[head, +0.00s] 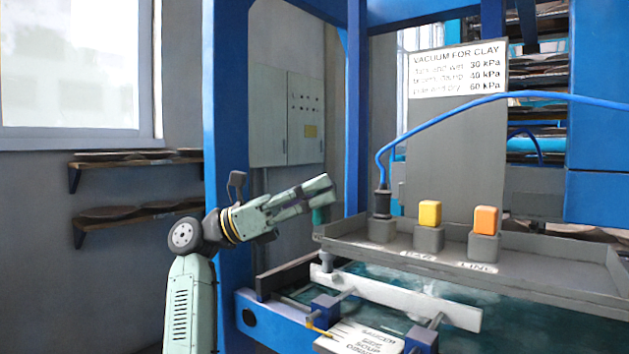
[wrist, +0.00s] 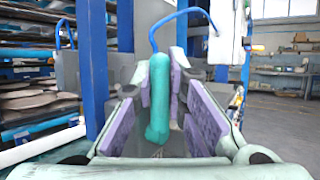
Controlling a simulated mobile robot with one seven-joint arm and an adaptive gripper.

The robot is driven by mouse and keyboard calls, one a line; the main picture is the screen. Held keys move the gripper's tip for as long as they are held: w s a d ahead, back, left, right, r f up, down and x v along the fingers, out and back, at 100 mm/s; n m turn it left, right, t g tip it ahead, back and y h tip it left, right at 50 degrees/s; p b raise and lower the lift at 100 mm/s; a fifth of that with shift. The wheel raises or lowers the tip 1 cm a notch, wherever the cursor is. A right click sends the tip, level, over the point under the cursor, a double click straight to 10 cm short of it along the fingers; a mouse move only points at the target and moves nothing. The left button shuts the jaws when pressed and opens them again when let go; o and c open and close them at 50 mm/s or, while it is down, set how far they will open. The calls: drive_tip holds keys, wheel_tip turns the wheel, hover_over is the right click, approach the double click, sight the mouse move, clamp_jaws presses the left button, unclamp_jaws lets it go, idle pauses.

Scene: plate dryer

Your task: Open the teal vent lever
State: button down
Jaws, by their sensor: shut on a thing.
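The teal vent lever (wrist: 158,98) stands between the purple-padded fingers of my gripper (wrist: 163,82) in the wrist view. It is a rounded teal bar that runs up and down in that picture. In the head view my pale green gripper (head: 318,191) reaches right, beside the left end of the grey tray, and is shut on the lever. Only a small teal part of the lever (head: 320,215) shows there below the fingertips. The rest of it is hidden by the fingers, and its base is not clear.
The grey tray (head: 540,278) carries a black connector (head: 382,202) with a blue hose, a yellow block (head: 430,213) and an orange block (head: 486,219). A blue post (head: 228,120) stands close behind my arm. A white bar (head: 400,298) and a printed card (head: 362,338) lie below the tray.

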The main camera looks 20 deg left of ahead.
idle(0.5)
drive_tip(key=c, duration=1.6)
unclamp_jaws()
drive_tip(key=v, duration=1.2)
drive_tip(key=shift+r, duration=0.15)
